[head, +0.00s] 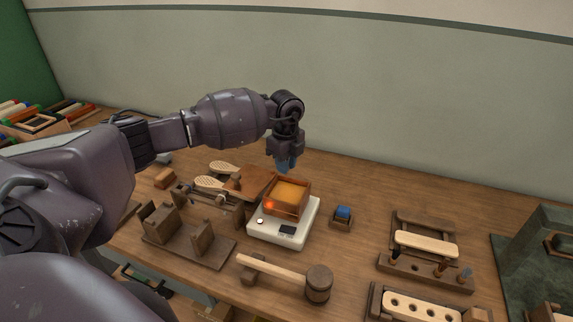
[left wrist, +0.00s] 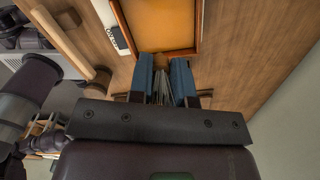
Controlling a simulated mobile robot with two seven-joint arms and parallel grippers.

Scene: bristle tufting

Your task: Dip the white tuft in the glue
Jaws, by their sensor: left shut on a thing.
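My left gripper (head: 286,165) hangs pointing down just behind the glue pot (head: 271,208), a square wooden-walled box of amber glue (head: 291,193) on a white heater. In the left wrist view its blue fingers (left wrist: 164,88) are shut on a narrow bundle of pale grey-white strands, the white tuft (left wrist: 162,92). The tuft's lower end is hard to make out. The glue box (left wrist: 160,25) lies ahead of the fingertips in that view. In the head view the fingertips are above the box's back edge, and the tuft cannot be made out. My right gripper is not in view.
A mallet (head: 318,284) lies in front of the heater. Wooden brushes (head: 222,168) and a wooden rack (head: 187,245) are at left. A brush block on a stand (head: 426,244) is at right.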

